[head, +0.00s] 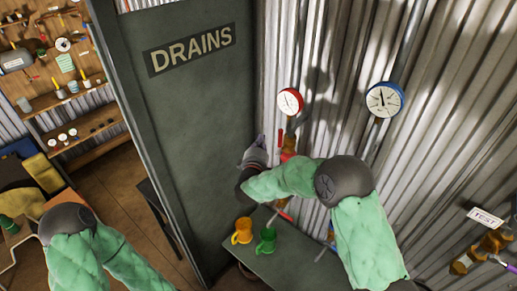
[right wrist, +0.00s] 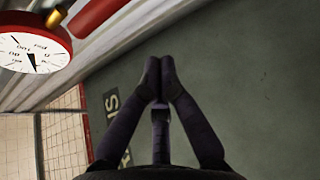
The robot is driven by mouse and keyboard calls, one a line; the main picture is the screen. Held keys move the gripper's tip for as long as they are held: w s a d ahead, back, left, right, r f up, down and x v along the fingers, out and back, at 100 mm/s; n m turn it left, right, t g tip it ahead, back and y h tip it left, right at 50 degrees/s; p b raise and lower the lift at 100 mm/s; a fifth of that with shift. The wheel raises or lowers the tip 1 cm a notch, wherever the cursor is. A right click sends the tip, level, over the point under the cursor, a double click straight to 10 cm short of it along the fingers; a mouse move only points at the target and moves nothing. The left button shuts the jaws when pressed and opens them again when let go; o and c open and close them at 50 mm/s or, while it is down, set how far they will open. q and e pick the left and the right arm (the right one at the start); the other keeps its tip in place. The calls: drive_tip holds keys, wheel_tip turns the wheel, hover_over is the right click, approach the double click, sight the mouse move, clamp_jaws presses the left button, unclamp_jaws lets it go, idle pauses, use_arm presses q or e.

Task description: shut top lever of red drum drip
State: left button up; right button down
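A red-rimmed gauge (head: 290,101) is on the corrugated wall, with a red part (head: 288,147), possibly the top lever, below it. Another red piece (head: 284,206) shows lower, beyond my right forearm, which hides most of the fittings between. My right gripper (head: 257,146) is just left of the upper red part, in front of the door. In the right wrist view its fingertips (right wrist: 159,78) meet, with nothing seen between them. There the red gauge (right wrist: 32,42), a red bar (right wrist: 98,14) and a brass piece (right wrist: 62,12) are at upper left, apart from the fingers. My left gripper is out of view.
A dark door (head: 205,110) marked DRAINS stands left of the fittings. A blue-rimmed gauge (head: 384,99) is on the right. Shelves stand far left.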

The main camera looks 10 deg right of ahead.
sight(280, 138)
drive_tip(key=shift+s+d+p, duration=0.15)
drive_tip(key=shift+d, duration=0.8)
drive_tip(key=shift+s+d+p, duration=0.15)
drive_tip(key=shift+d, duration=0.8)
